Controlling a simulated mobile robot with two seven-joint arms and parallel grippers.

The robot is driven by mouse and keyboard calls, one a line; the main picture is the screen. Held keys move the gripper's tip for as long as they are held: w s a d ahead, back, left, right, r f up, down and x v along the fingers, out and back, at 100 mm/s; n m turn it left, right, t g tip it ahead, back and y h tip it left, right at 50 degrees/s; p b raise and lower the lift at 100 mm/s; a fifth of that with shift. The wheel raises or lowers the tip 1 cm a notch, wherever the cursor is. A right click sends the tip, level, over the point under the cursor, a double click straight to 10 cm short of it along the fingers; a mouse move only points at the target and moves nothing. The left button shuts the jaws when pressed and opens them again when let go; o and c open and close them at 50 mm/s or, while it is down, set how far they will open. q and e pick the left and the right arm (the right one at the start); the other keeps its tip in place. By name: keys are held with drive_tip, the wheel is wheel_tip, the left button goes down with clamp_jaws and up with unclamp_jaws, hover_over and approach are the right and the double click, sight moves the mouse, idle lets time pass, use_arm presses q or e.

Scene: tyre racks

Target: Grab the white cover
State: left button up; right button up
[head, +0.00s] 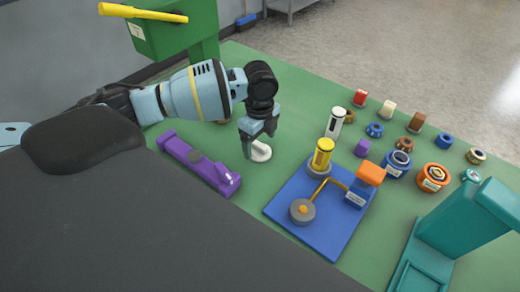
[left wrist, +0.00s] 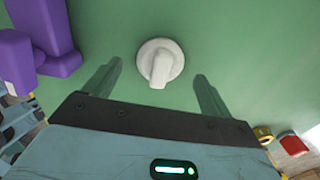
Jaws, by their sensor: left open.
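The white cover (head: 261,152) is a small round piece with a raised handle, lying on the green table top. In the left wrist view the white cover (left wrist: 161,62) lies ahead of the fingertips, centred between them, with its handle pointing toward the gripper. My left gripper (head: 258,139) is above and beside the cover in the head view, pointing down. In the left wrist view its two fingers (left wrist: 157,72) are spread apart with nothing between them. My right gripper is not in view.
A purple fixture (head: 200,163) lies just left of the cover. A blue base plate (head: 330,228) with a yellow-topped cylinder (head: 322,153) stands to the right. A white cylinder (head: 335,122) and several small coloured parts are farther right. A teal stand (head: 460,225) is at the lower right.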

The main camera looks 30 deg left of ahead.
sight(260, 145)
use_arm(q)
drive_tip(key=shift+f, duration=1.25)
drive_tip(key=c, duration=1.1)
wheel_tip(260, 145, up, 10)
drive_tip(key=shift+r, duration=0.1)
